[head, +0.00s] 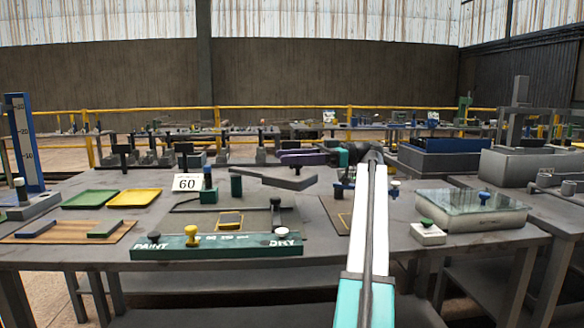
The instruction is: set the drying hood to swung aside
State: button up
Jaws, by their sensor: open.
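My arm reaches in from the lower right. My gripper (283,153) is small and dark at its far end, open, above and behind the panel and apart from it as far as I can tell.
A white card reading 60 (187,182), a green tray (90,199) and a yellow tray (135,197) are on the left. A glass-topped box (472,212) and a white block with a green knob (428,233) stand on the right. Yellow rails run behind.

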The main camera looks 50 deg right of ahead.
jog(key=shift+s+a+r+b, duration=0.2)
jog(key=shift+s+a+b, duration=1.2)
jog(key=shift+b, duration=0.75)
jog(key=shift+s+d, duration=0.1)
